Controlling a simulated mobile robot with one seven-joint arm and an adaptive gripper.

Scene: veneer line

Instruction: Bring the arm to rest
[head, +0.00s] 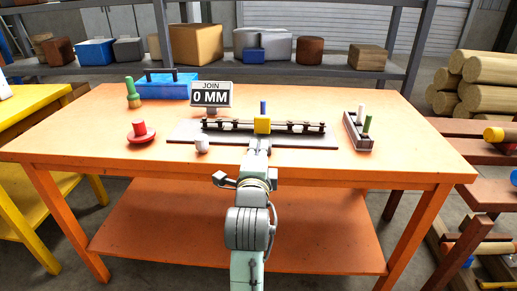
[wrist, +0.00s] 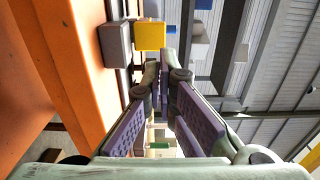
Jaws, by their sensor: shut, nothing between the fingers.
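My arm reaches up from the bottom middle of the head view to the front edge of the orange table (head: 110,118). My gripper (head: 259,145) is just in front of the join fixture (head: 300,141) and looks apart from it. In the wrist view my gripper (wrist: 160,68) has its purple-padded fingers drawn together at the tips, with nothing between them. A yellow block (head: 262,125) sits at the fixture's middle, just beyond the fingertips in the head view. The yellow block (wrist: 150,35) also shows past the tips in the wrist view.
A sign reading "JOIN 0 MM" (head: 211,95) stands behind the fixture. A red-knobbed disc (head: 141,135) and a small white item (head: 202,146) lie left. A peg tray (head: 358,135) is right, a blue bin (head: 170,90) back left. The table's front corners are clear.

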